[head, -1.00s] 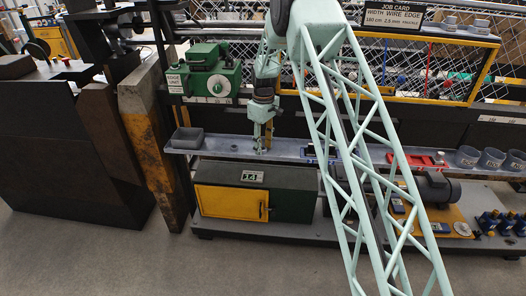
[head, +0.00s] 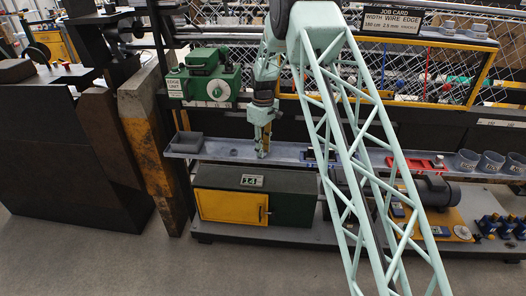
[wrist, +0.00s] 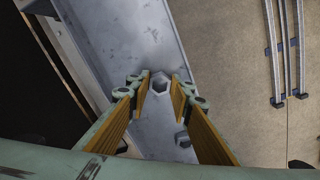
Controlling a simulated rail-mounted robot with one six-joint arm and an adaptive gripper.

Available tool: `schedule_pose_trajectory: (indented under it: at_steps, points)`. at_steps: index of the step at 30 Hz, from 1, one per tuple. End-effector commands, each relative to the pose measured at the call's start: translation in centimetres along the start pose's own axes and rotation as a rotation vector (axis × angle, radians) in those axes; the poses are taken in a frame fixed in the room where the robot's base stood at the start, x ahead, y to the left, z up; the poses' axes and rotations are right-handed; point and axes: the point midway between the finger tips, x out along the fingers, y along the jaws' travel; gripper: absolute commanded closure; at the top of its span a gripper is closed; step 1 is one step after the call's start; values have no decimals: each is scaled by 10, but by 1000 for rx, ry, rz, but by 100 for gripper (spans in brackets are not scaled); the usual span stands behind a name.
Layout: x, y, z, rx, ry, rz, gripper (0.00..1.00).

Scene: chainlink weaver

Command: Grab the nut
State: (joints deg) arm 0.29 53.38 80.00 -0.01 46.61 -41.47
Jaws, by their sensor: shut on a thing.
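The grey hexagonal nut (wrist: 160,83) sits between my fingertips in the wrist view, its hole facing the camera. My gripper (wrist: 158,85) has its two orange-padded fingers shut on it from both sides. In the head view my gripper (head: 263,153) points down at the long grey shelf (head: 228,153), left of its middle. The nut is too small to make out there. I cannot tell whether it still touches the shelf. A second small grey metal piece (wrist: 182,139) lies near the right finger in the wrist view.
A dark grey bin (head: 186,142) stands on the shelf's left end. A red holder (head: 425,163) and several grey cups (head: 466,160) are to the right. A green and yellow cabinet (head: 232,207) stands below the shelf.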

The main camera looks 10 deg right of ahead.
Motion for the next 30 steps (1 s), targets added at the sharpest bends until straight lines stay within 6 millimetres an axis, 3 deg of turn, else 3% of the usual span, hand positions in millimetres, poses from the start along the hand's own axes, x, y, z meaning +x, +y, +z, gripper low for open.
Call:
schedule_pose_trajectory:
  at_steps: [11, 17, 23, 30]
  points:
    - [-30, 0, 0, 0, 1, 1, 91]
    - [-32, 0, 17, 0, 0, 0, 91]
    - [-35, 0, 47, 2, -1, -1, 91]
    - [-40, -1, 96, 2, 0, 0, 91]
